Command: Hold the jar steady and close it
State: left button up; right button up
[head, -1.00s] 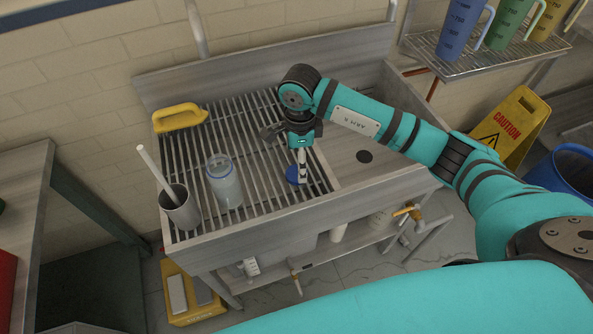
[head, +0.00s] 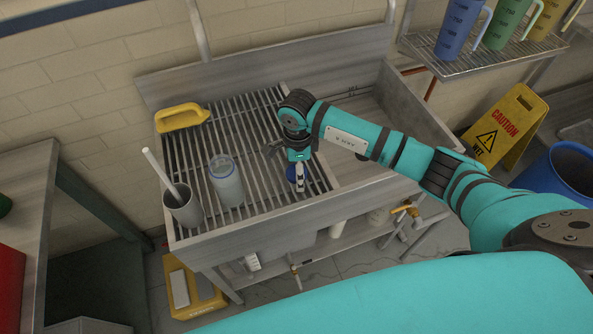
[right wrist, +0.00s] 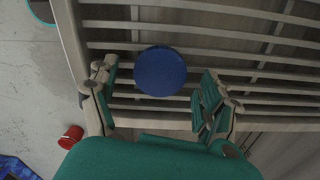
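The jar (head: 226,182) is a clear, pale cylinder standing upright on the slatted rack of the sink. Its top looks open in the head view. The blue round lid (right wrist: 160,71) lies on the slats to the right of the jar; in the head view the lid (head: 291,173) is partly hidden by my right gripper (head: 299,184). In the right wrist view my right gripper (right wrist: 157,76) is open, with one finger on either side of the lid and gaps between. Whether it is level with the lid is unclear. My left gripper is not in view.
A grey cup (head: 184,207) with a white stick stands left of the jar. A yellow-handled tool (head: 182,118) lies at the rack's back left. The sink basin (head: 350,120) right of the rack is empty. Measuring jugs (head: 463,30) stand on a shelf at upper right.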

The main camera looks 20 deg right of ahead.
jog(key=c, duration=0.7)
jog(key=shift+c, duration=0.2)
jog(key=shift+r+b, duration=0.4)
jog(key=shift+r, duration=0.1)
notch_tip(320, 180, up, 2)
jog(key=shift+r+b, duration=0.15)
jog(key=shift+b, duration=0.55)
jog(key=s+a+r+b, duration=0.1)
jog(key=s+a+b, duration=0.1)
jog(key=s, duration=0.5)
jog(key=s+a+b, duration=0.2)
jog(key=s+a, duration=0.1)
jog(key=s, duration=0.5)
jog(key=shift+s+r, duration=0.15)
jog(key=shift+r, duration=0.2)
jog(key=shift+a, duration=0.1)
